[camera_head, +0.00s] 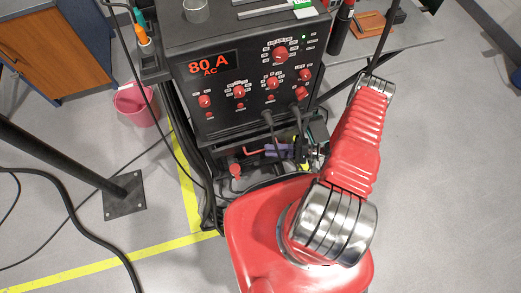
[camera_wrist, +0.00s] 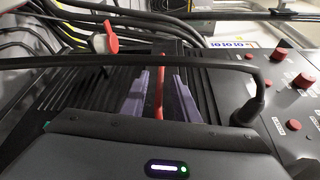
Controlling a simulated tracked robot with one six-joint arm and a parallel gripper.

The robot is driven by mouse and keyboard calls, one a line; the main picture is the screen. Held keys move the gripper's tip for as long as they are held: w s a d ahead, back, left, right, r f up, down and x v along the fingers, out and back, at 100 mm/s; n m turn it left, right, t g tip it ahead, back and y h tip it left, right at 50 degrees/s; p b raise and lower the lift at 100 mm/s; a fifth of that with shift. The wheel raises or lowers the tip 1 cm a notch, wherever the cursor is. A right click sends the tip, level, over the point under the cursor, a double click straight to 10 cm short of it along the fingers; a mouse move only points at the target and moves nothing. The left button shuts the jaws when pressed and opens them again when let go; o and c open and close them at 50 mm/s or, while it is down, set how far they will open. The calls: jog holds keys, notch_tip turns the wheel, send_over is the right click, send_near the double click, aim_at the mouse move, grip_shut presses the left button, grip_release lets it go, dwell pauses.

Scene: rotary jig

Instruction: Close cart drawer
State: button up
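The cart (camera_head: 210,190) stands under a black welding machine with an "80 A AC" display. Below the machine's front is a dark drawer area (camera_head: 228,160), partly hidden by cables and my arm; I cannot tell how far the drawer is out. A red bent bar (camera_head: 252,152), seemingly its handle, shows there. My gripper (camera_head: 274,150) is at this bar, with purple fingers. In the wrist view, the red bar (camera_wrist: 158,88) runs between the two fingers of my gripper (camera_wrist: 158,78), with narrow dark gaps beside it. The fingers look open around it.
The welding machine (camera_head: 250,90) has knobs and thick cables plugged in front. A black cable (camera_wrist: 130,62) crosses close to the fingers. A pink bucket (camera_head: 136,105) and a stand's base plate (camera_head: 124,198) are at left. Grey floor (camera_head: 180,270) is clear at front.

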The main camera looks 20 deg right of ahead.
aim_at(261, 150)
jog(key=shift+x, duration=2.45)
jog(key=shift+c, duration=0.4)
grip_shut()
jog(key=shift+f, duration=0.1)
